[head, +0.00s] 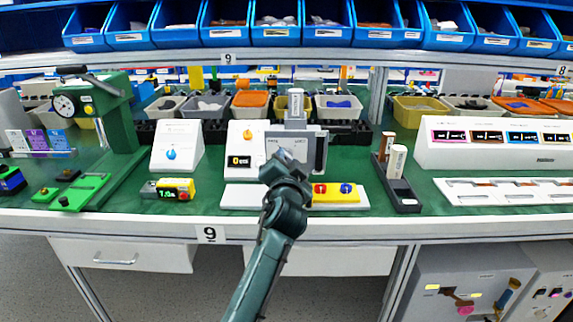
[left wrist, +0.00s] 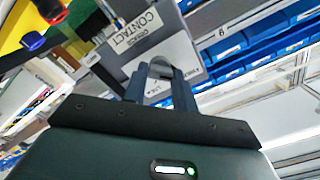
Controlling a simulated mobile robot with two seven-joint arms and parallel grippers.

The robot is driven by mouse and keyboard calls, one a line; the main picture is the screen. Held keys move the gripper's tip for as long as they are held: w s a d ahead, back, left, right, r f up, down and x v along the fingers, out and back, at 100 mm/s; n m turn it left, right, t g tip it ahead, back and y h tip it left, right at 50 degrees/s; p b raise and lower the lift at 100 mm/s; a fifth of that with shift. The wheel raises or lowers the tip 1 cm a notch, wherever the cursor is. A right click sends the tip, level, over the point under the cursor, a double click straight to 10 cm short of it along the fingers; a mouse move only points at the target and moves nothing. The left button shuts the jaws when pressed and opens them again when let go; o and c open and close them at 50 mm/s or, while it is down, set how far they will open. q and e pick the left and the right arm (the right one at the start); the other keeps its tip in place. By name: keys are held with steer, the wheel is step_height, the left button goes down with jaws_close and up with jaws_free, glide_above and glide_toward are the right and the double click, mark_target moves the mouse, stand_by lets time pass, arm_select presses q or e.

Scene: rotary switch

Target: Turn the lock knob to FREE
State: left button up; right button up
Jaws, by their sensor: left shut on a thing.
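A grey box (head: 320,152) stands at the middle of the bench, behind my left gripper. In the left wrist view its face (left wrist: 112,60) has white labels, one reading CONTACT. My left gripper (head: 284,158) reaches up to this face. In the left wrist view, my left gripper (left wrist: 160,72) has its two fingers close to the face, shut on the lock knob (left wrist: 160,68), a grey round part that is mostly covered. The knob's pointing direction and the FREE mark cannot be read. My right gripper is in neither view.
A yellow block with red and blue knobs (head: 335,193) lies just right of my left gripper. White panels with knobs (head: 178,145) stand to the left, a dark holder with cylinders (head: 403,190) to the right. Blue bins (head: 276,28) line the shelf above.

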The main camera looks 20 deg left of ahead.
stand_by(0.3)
arm_select(q)
steer(key=o, duration=1)
